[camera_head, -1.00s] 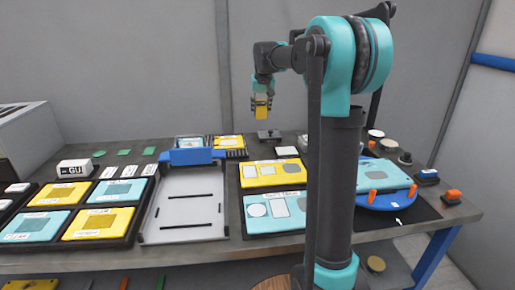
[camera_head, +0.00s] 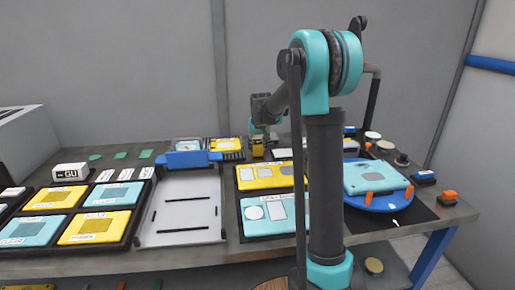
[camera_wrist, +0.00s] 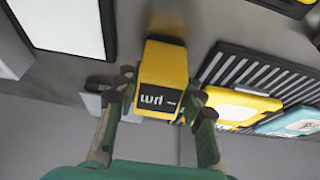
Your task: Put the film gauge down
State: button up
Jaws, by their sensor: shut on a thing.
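The film gauge is a small yellow block with a black face marked with "µm"-like lettering, seen upside down in the wrist view (camera_wrist: 162,85). My gripper (camera_wrist: 158,100) is shut on it, one finger on each side. In the head view the yellow gauge (camera_head: 257,147) is low at the back of the table, and my gripper (camera_head: 257,138) is just above it. I cannot tell whether its base touches the tabletop.
A slotted rack (camera_wrist: 250,75) holding yellow and teal plates stands close beside the gauge. A white pad (camera_head: 284,153) lies to its right, with yellow (camera_head: 262,184) and teal plates in front. A blue-ended grey tray (camera_head: 163,212) is front left.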

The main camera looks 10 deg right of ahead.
jog(key=shift+f, duration=0.3)
jog(key=o, duration=1.3)
jog(key=shift+f, duration=0.1)
jog(key=shift+o, duration=0.2)
jog(key=v, duration=1.2)
